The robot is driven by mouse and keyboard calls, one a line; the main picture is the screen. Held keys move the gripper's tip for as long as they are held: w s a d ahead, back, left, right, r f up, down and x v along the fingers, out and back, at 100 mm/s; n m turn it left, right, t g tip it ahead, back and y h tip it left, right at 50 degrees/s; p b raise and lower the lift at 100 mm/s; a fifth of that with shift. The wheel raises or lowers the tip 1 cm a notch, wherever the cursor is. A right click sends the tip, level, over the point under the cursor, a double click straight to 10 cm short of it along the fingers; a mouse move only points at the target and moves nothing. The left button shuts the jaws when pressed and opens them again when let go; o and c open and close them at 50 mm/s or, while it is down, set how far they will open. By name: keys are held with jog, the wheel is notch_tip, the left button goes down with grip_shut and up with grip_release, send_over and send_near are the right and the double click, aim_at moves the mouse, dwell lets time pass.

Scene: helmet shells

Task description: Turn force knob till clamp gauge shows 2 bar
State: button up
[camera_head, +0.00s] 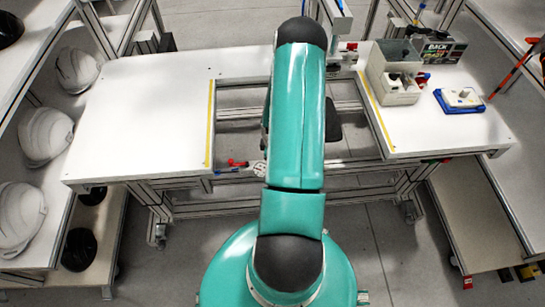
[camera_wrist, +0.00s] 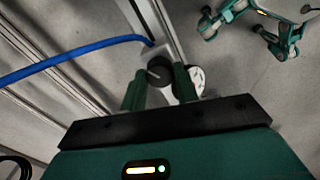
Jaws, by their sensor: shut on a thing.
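In the wrist view my gripper (camera_wrist: 160,88) has its two green fingers on either side of a small round black knob (camera_wrist: 160,67), and it is shut on it. A round white-faced gauge (camera_wrist: 197,80) sits just right of the knob, partly behind the right finger. Its needle and reading are too small to tell. In the head view a small white round part, seemingly the gauge (camera_head: 259,169), shows at the table's front frame beside my arm. My arm hides the knob and the gripper there.
A blue hose (camera_wrist: 75,55) runs to the frame near the knob. The white table (camera_head: 140,110) has a central gap. White helmet shells (camera_head: 45,135) sit on the left shelf.

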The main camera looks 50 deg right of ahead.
jog(key=o, duration=1)
notch_tip(320, 180, up, 8)
jog(key=shift+f, duration=0.25)
